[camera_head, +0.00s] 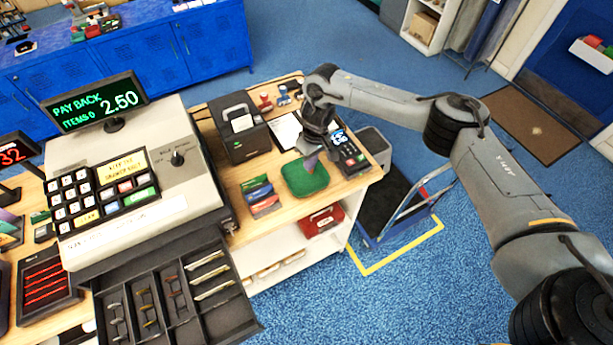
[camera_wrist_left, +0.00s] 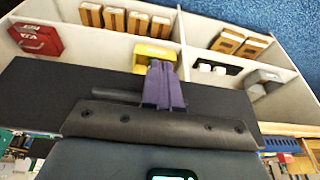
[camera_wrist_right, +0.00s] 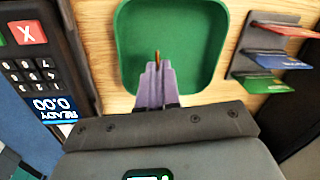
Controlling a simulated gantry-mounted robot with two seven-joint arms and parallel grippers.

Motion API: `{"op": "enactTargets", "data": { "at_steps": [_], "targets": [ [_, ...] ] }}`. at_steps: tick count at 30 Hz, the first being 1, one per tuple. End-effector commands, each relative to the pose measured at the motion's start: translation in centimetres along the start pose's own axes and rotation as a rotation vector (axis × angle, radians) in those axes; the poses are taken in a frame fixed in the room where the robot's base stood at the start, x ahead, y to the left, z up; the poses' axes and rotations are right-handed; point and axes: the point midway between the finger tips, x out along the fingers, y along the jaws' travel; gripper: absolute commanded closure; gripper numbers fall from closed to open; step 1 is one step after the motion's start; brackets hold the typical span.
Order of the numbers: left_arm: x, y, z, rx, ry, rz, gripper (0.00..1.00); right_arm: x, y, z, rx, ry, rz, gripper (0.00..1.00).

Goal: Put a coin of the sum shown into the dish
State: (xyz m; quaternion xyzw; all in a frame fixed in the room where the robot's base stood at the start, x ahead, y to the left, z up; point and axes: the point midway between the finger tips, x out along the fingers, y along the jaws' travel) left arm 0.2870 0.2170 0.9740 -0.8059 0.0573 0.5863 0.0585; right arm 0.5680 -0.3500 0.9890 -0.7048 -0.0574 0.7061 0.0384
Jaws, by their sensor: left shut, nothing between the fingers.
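The green dish (camera_head: 305,178) lies on the wooden counter and also fills the top middle of the right wrist view (camera_wrist_right: 195,50). My right gripper (camera_head: 311,160) is over the dish, fingers pointing down. In the right wrist view its purple fingers (camera_wrist_right: 156,70) are shut on a thin copper-coloured coin (camera_wrist_right: 157,56), seen edge-on at the tips. The coin's value cannot be read. The open cash drawer (camera_head: 235,312) holds coins in compartments. My left gripper (camera_wrist_left: 161,68) is shut and empty, outside the head view.
A card terminal (camera_head: 347,153) stands right of the dish, close to my right arm. Colourful cards (camera_head: 261,193) lie left of it, with a receipt printer (camera_head: 240,127) behind. In the left wrist view, an open shelf (camera_wrist_left: 185,25) holds boxes and a red case (camera_wrist_left: 36,38).

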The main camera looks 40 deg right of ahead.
Motion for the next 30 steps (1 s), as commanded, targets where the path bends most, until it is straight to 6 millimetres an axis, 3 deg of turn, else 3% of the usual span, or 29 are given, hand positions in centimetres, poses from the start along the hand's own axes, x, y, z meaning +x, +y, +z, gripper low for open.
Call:
{"op": "enactTargets", "data": {
  "at_steps": [1, 7, 20, 24, 30],
  "targets": [
    [0.0, 0.0, 0.0, 0.001, 0.0, -0.001, 1.0, 0.0, 0.0, 0.0, 0.0, 0.0, 0.0, 0.96],
    [0.0, -0.1, 0.0, 0.007, -0.001, -0.005, 1.0, 0.0, 0.0, 0.0, 0.0, 0.0, 0.0, 0.68],
    [0.2, -0.3, 0.1, 0.012, -0.001, -0.01, 1.0, -0.9, 0.0, -0.1, 0.001, 0.003, -0.001, 0.68],
    [0.6, -0.2, 0.2, 0.011, -0.001, -0.008, 1.0, -2.7, 0.1, -0.1, 0.001, 0.004, 0.0, 0.68],
    [-0.7, -0.1, -0.2, 0.004, -0.001, -0.003, 1.0, -6.7, 0.0, -0.1, -0.001, 0.005, 0.002, 0.68]
  ]
}}
